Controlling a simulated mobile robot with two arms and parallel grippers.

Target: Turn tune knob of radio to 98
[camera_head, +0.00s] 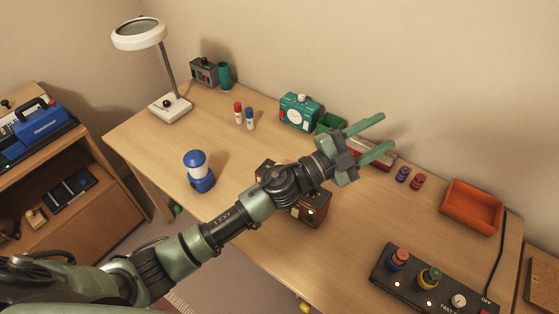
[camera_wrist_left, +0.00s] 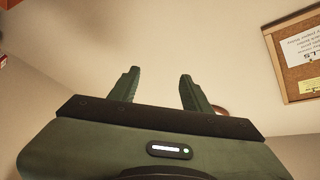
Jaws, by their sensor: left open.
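My left gripper (camera_head: 386,132) is open and empty, its two green fingers spread apart and pointing right, above the back of the desk. In the left wrist view its fingers (camera_wrist_left: 159,84) stand apart with only bare wall between them. A dark brown box (camera_head: 314,210) with a small light sits mid-desk under my left arm; it may be the radio, but the arm covers much of it. Its tune knob and any scale reading cannot be made out. The gripper is beyond this box and not touching it. My right gripper is not in view.
A teal box with a dial (camera_head: 299,112) and a red tray-like thing (camera_head: 372,155) are at the back. An orange tray (camera_head: 471,207) and a black knob panel (camera_head: 430,283) are at right. The desk's left front is clear.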

